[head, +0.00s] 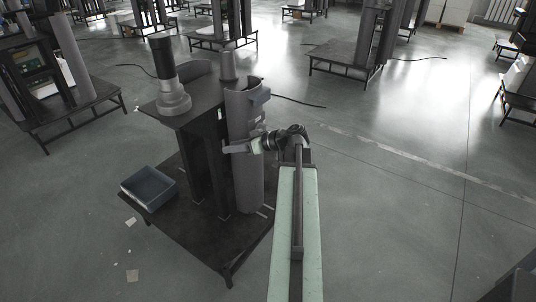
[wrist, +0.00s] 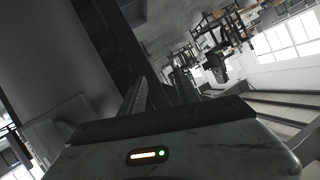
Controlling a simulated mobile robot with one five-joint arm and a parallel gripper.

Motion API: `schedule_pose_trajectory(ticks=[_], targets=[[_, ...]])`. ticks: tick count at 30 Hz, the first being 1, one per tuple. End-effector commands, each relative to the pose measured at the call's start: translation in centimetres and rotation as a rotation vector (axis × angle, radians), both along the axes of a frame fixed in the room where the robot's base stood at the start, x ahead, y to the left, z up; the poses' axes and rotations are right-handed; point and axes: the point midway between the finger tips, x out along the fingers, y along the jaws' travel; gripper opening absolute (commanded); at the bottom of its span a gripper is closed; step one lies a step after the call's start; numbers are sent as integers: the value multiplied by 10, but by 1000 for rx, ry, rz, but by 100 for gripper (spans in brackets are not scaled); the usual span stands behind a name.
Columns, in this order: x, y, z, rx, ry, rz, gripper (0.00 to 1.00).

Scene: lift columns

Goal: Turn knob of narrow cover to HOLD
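I cannot tell for sure whether this is the narrow cover. My gripper (head: 236,147) reaches leftward across the cover's upper half, close to it; contact is unclear. In the wrist view a grey surface (wrist: 50,55) fills the upper left, and a dark ribbed finger (wrist: 136,98) stands beyond my gripper's housing. The knob and its marks cannot be made out; my arm may hide them. The gap between the fingers is unclear.
The column stands on a low dark platform (head: 190,238). A blue-grey bin (head: 148,187) sits on its left corner. A dark upper plate (head: 195,108) carries a stepped grey cylinder (head: 173,95). Paper scraps lie on the floor at left. Open floor lies to the right.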

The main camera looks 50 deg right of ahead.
Motion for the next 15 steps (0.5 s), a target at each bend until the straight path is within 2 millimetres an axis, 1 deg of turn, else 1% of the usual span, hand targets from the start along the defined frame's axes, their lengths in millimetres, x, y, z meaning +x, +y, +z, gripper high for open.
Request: schedule_pose_trajectory(ticks=[1, 3, 6, 9, 10, 12, 15], targets=[[-22, -44, -21, -28, -98, -63, 38], [-49, -86, -13, -77, -222, -128, 38], [-83, -130, -4, -141, -344, -208, 38], [-105, -153, 5, -184, -412, -256, 38], [-108, -157, 7, -190, -423, -262, 38], [-111, -160, 10, -198, -433, -270, 38], [-108, -159, 12, -198, -433, -267, 38]])
